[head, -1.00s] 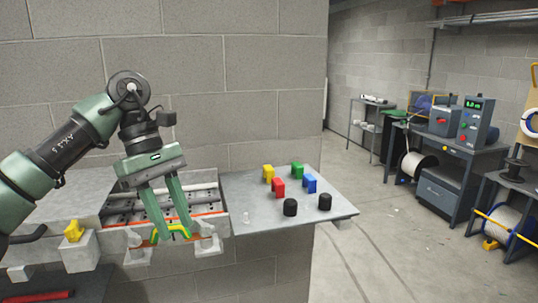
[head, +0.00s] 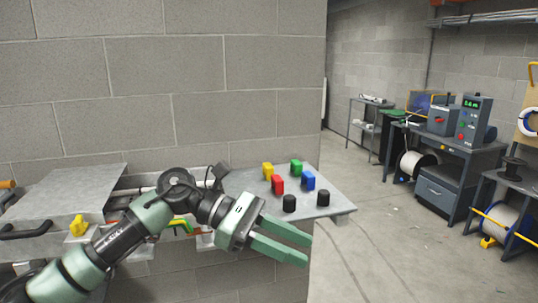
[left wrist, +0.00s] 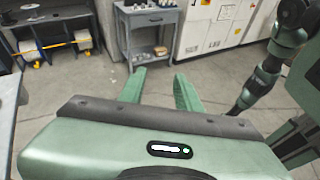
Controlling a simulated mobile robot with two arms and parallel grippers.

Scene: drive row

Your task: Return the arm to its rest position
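My left arm comes in from the left in the head view and reaches across the front of the drive row. My left gripper (head: 308,249) is open and empty, with its two green fingers apart and pointing right, in front of the shelf's lower right side. In the left wrist view the open gripper (left wrist: 160,74) has only floor between its fingers. A green arm, which seems to be my right one, shows at the right there; its gripper cannot be made out.
A grey shelf (head: 335,193) holds coloured blocks and two black knobs. Behind my arm are a yellow-green handle (head: 180,226) and a yellow latch (head: 79,226). A workbench (head: 440,190) stands right. The floor (head: 365,230) between is clear. The left wrist view shows a grey cart (left wrist: 148,30).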

